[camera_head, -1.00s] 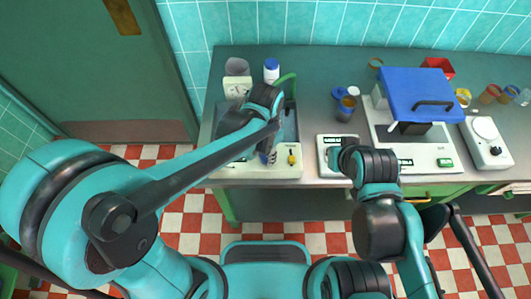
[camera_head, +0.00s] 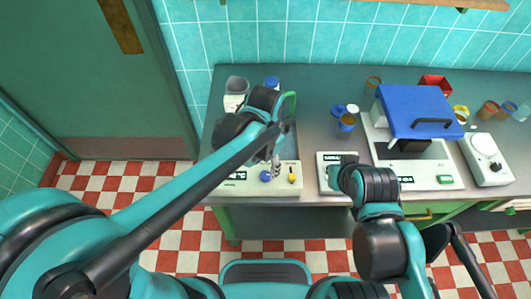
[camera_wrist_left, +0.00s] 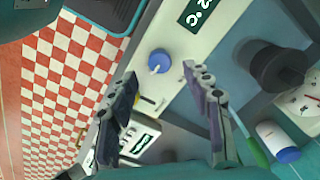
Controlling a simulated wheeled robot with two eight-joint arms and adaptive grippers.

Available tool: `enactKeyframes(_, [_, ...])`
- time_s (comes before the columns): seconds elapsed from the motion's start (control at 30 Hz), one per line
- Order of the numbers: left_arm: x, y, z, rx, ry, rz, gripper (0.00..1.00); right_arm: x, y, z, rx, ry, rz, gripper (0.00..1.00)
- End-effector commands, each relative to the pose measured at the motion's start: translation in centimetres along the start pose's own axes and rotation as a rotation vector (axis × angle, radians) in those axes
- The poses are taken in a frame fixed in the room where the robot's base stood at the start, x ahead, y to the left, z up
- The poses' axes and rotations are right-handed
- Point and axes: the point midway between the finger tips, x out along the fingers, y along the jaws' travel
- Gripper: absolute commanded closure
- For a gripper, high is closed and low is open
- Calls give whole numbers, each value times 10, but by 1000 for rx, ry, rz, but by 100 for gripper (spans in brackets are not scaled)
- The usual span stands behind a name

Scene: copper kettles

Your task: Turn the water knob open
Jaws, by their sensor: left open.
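The blue round knob (camera_head: 265,176) is on the front of the pale sink unit (camera_head: 238,188). In the left wrist view the blue knob (camera_wrist_left: 158,61) shows a pale pointer mark and lies beyond my fingertips, in line with the gap between them. A yellow knob (camera_head: 292,178) is to its right on the same panel. My left gripper (camera_wrist_left: 160,72) is open and empty, its two fingers apart. In the head view my left gripper (camera_head: 275,164) is just above the panel, close to the blue knob. Contact is not visible.
A green curved tap (camera_head: 291,98) rises behind my left wrist. A scale (camera_head: 235,102) and a blue-capped bottle (camera_head: 271,82) stand behind it. A blue-lidded machine (camera_head: 418,105) and several cups are to the right. The counter's middle back is clear.

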Motion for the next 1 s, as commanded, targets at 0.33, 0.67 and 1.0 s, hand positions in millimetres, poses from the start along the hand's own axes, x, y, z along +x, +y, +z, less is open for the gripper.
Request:
enactKeyframes(0.33, [-64,0,0,0,0,0,50,0,0,0,0,0,0,100])
enactKeyframes(0.67, [-74,0,0,0,0,0,50,0,0,0,0,0,0,100])
enactKeyframes(1.0, [-74,0,0,0,0,0,50,0,0,0,0,0,0,100])
